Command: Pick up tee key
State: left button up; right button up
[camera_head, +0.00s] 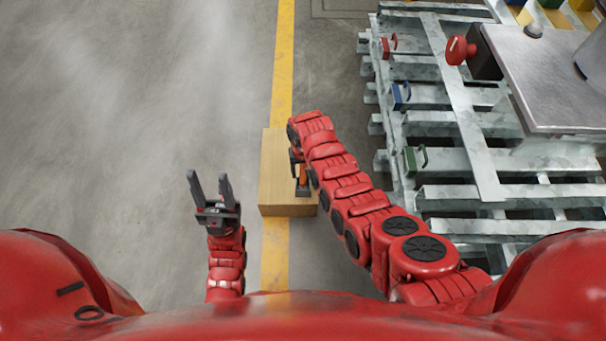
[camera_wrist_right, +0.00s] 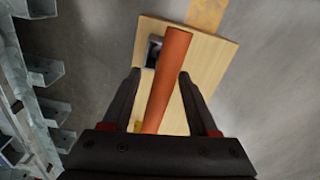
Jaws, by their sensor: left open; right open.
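The tee key shows in the right wrist view as an orange bar (camera_wrist_right: 170,75) running between my fingers, above a light wooden block (camera_wrist_right: 208,65). In the head view only a small orange part (camera_head: 303,174) shows beside my right arm. My right gripper (camera_wrist_right: 160,77) is open, with one finger on each side of the orange bar; I cannot tell if they touch it. In the head view my right arm mostly hides this gripper (camera_head: 297,160) at the block's right side. My left gripper (camera_head: 208,177) is open and empty, left of the block (camera_head: 272,168).
A grey metal frame (camera_head: 440,192) with red, blue and green handles fills the right side. A metal box with a red knob (camera_head: 457,50) stands on it. A yellow floor line (camera_head: 283,60) runs past the block. The floor at left is clear.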

notch_tip(320, 180, down, 2)
jog(key=shift+f, duration=0.25)
jog(key=shift+c, duration=0.3)
grip_shut()
